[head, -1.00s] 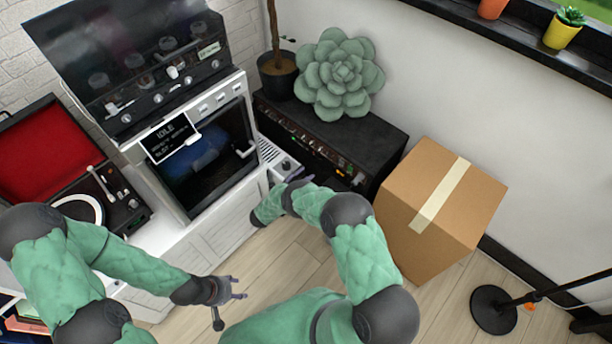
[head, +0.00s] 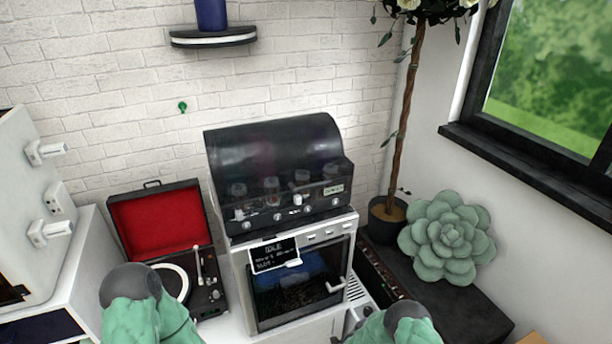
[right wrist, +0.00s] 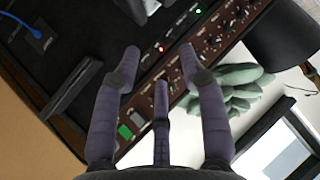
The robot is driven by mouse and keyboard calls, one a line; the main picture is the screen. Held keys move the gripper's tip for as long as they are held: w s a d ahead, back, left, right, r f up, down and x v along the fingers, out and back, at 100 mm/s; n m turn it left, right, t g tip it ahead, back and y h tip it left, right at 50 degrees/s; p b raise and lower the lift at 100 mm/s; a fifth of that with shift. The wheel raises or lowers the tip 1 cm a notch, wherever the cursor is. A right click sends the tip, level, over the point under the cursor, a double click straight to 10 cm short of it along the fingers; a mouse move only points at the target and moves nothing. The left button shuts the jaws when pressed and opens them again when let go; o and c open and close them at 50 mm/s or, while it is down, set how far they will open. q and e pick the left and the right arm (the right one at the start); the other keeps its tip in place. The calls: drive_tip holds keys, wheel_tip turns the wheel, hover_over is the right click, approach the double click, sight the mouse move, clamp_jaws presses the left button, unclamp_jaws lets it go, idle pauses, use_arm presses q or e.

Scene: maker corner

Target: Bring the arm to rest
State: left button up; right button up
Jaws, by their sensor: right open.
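My right gripper (right wrist: 160,70) shows in the right wrist view with its fingers spread and nothing between them. Beyond its fingertips is the front of a black amplifier-like cabinet (right wrist: 215,38) with knobs and small lights. I cannot tell the gap between the fingertips and the panel. In the head view only the upper parts of my two green arms show at the bottom edge. My left gripper is outside both current views.
A white machine (head: 352,262) with a dark hood and an IDLE screen stands centrally. A red-lined record player (head: 160,222) is left of it. A succulent cushion (head: 448,240) lies on the black cabinet (head: 470,305). A potted tree (head: 386,222) stands behind. A cardboard box (right wrist: 30,135) is close by.

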drive_tip(key=s+a+r+n+g+y+p, duration=0.1)
drive_tip(key=s+a+r+n+g+y, duration=0.2)
drive_tip(key=s, duration=0.7)
drive_tip(key=s+a+r+n+g+y+p, duration=0.1)
drive_tip(key=s+a+r+n+g+y, duration=0.2)
drive_tip(key=s, duration=0.8)
drive_tip(key=s+a+r+n+g+y+p, duration=0.2)
drive_tip(key=s+a+r+y, duration=0.3)
drive_tip(key=s, duration=0.6)
drive_tip(key=shift+s+a+r+n+g, duration=0.15)
drive_tip(key=shift+a+n+g, duration=0.55)
drive_tip(key=shift+a, duration=0.15)
